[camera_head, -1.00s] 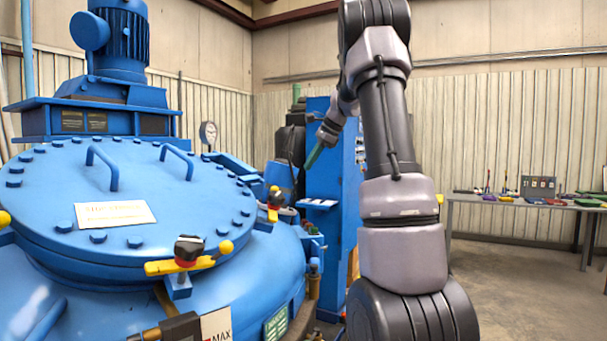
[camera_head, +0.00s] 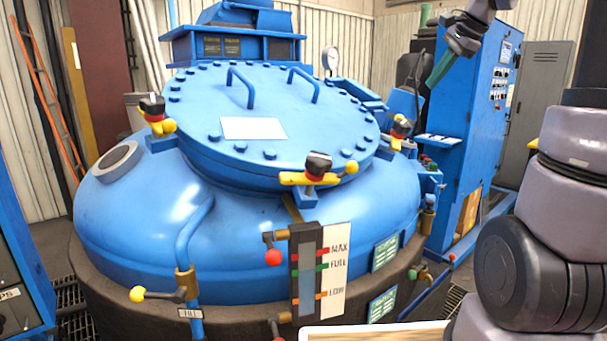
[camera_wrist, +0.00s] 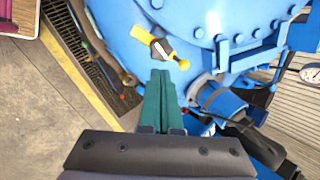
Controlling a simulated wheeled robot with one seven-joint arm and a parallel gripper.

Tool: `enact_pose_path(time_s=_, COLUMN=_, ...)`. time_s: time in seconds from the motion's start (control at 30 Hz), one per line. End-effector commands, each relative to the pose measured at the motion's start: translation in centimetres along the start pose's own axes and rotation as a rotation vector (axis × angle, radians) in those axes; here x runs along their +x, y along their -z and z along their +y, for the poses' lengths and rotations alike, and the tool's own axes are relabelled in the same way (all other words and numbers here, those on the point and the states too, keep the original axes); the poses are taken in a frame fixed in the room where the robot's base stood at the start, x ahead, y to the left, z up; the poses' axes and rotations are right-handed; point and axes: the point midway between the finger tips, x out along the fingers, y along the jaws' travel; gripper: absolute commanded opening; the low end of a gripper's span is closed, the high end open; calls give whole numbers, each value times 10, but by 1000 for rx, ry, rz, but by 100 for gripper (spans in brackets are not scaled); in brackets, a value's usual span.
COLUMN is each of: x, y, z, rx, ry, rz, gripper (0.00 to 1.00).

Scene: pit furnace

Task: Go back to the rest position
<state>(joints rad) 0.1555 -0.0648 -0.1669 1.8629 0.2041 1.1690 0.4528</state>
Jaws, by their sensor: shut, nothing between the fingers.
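My gripper (camera_head: 438,70) shows at the upper right in the head view, with green fingers pointing down and left, in front of the blue control cabinet. In the wrist view my gripper (camera_wrist: 163,90) has its two green fingers closed together with nothing between them. Beyond the fingertips there lies the blue furnace with a yellow and black lid clamp (camera_wrist: 155,45). The fingers appear apart from the furnace. My arm stands at the right of the head view, partly cut off by the frame edge.
The blue pit furnace (camera_head: 130,215) fills the middle, with its round lid (camera_head: 200,115) shut. A level gauge (camera_head: 307,270) and red and yellow valve handles stick out in front. A blue control cabinet (camera_head: 475,130) stands at the right. An orange ladder (camera_head: 45,85) leans at the left.

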Motion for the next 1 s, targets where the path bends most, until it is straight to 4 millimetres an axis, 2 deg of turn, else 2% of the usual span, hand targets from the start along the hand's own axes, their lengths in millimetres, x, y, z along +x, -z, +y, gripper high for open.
enact_pose_path(time_s=0.03, x=-10, y=-24, z=16, rx=-86, ry=5, rz=6, gripper=0)
enact_pose_path(time_s=0.2, x=-28, y=-85, z=76, rx=-389, ry=6, rz=43, gripper=0)
enact_pose_path(time_s=0.33, x=-35, y=-121, z=127, rx=-623, ry=5, rz=81, gripper=0)
enact_pose_path(time_s=0.5, x=-34, y=-147, z=182, rx=-863, ry=-1, rz=130, gripper=0)
enact_pose_path(time_s=0.6, x=-32, y=-153, z=201, rx=-948, ry=-5, rz=151, gripper=0)
enact_pose_path(time_s=0.7, x=-30, y=-156, z=210, rx=-988, ry=-8, rz=160, gripper=0)
enact_pose_path(time_s=1.0, x=-30, y=-156, z=212, rx=-997, ry=-10, rz=162, gripper=0)
